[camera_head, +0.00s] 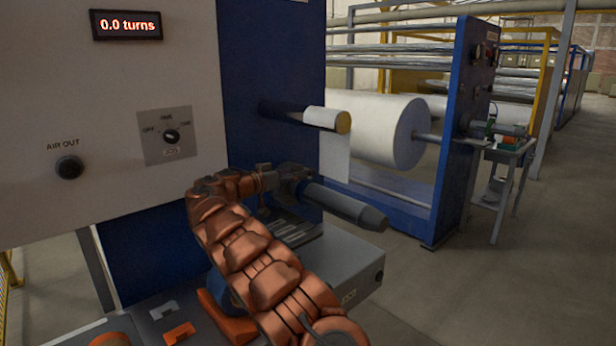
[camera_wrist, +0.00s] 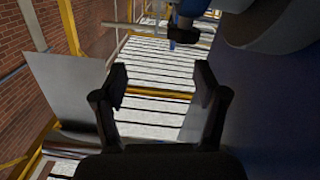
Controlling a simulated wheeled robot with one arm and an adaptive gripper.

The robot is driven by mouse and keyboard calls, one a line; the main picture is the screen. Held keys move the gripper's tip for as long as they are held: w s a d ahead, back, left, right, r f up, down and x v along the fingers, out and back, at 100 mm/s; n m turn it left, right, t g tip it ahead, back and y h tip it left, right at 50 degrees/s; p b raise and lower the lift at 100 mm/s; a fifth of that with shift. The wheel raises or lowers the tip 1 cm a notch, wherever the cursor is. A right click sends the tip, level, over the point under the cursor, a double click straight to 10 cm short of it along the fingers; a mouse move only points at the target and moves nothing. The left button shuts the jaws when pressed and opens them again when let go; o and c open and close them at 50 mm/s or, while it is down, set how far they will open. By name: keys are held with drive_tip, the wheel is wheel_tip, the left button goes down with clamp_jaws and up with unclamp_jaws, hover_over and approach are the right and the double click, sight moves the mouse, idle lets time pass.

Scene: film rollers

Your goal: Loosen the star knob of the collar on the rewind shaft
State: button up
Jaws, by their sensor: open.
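The rewind shaft (camera_head: 345,205) is a grey-dark cylinder with a tapered tip. It sticks out from the blue machine frame in the head view. My gripper (camera_wrist: 160,84) is open, with nothing between its two black fingers in the wrist view. In the head view my arm's end is beside the inner part of the shaft and hides some of it. I cannot make out the collar or its star knob clearly in the head view. A dark part with a blue tip (camera_wrist: 173,43) shows beyond the fingers at the top of the wrist view; I cannot tell whether it is the knob.
The control panel has a display (camera_head: 126,25) reading 0.0 turns, a selector switch (camera_head: 171,136) and an AIR OUT button (camera_head: 69,167). A grey bench (camera_head: 340,262) lies below the shaft. A white film roll (camera_head: 375,130) stands behind. Floor at right is clear.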

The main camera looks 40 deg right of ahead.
sight(308, 170)
drive_tip(key=shift+m+t+h, duration=0.3)
drive_tip(key=shift+m+t, duration=0.1)
drive_tip(key=shift+m, duration=0.3)
drive_tip(key=shift+w+d+f+p, duration=0.3)
drive_tip(key=shift+w+d, duration=0.1)
drive_tip(key=shift+d, duration=1.05)
drive_tip(key=shift+w+d+f+p, duration=0.35)
drive_tip(key=shift+w+d, duration=0.05)
drive_tip(key=shift+d, duration=1.1)
drive_tip(key=shift+w+d+f+p, duration=0.3)
drive_tip(key=shift+w+d, duration=0.1)
drive_tip(key=shift+d, duration=1.05)
drive_tip(key=shift+c, duration=0.4)
drive_tip(key=c, duration=1.1)
drive_tip(key=b, duration=0.3)
drive_tip(key=shift+w+f, duration=0.1)
drive_tip(key=shift+f, duration=0.2)
